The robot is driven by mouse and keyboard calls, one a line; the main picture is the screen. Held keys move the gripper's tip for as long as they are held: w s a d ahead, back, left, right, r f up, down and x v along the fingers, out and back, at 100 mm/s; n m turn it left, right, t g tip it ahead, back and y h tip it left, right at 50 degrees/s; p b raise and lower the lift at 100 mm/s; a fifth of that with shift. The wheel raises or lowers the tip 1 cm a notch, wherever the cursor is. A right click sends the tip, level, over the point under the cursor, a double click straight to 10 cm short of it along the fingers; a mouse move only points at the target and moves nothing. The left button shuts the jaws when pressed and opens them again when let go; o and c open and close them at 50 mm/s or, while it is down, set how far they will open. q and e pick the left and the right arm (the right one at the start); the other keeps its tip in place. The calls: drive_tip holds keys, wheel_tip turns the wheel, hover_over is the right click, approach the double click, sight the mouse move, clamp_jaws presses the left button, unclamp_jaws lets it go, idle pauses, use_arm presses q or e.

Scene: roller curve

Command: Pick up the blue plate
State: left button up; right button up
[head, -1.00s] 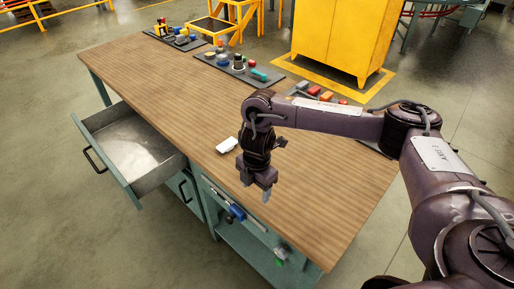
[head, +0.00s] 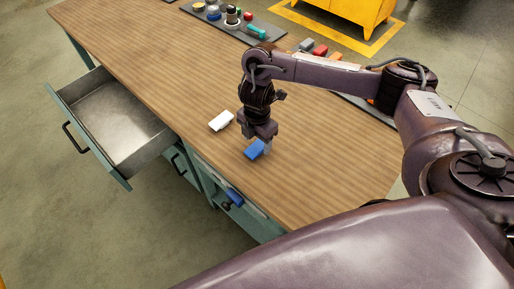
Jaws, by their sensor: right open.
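A small blue plate (head: 254,150) lies on the wooden workbench (head: 190,85) near its front edge, partly hidden by my right gripper. My right gripper (head: 260,143) points down right at the plate, with its jaws open. I cannot tell whether the fingers touch the plate or stand on either side of it. My left gripper is not in view.
A white block (head: 221,120) lies just left of my right gripper. An open, empty-looking drawer (head: 118,122) juts out at the left. A blue item (head: 234,197) shows at the bench's front edge. A dark tray (head: 262,31) with several parts stands at the back.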

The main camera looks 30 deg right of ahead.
sight(257, 147)
wheel_tip(257, 147, down, 3)
drive_tip(key=shift+w+d+r, duration=0.1)
drive_tip(key=shift+d+r, duration=0.05)
drive_tip(key=shift+r, duration=0.05)
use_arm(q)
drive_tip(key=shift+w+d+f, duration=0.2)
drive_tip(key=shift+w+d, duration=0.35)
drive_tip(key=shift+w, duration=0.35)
use_arm(e)
drive_tip(key=shift+f, duration=0.1)
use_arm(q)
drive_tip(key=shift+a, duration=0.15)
use_arm(e)
drive_tip(key=shift+f, duration=0.1)
drive_tip(key=shift+c, duration=0.4)
drive_tip(key=c, duration=1)
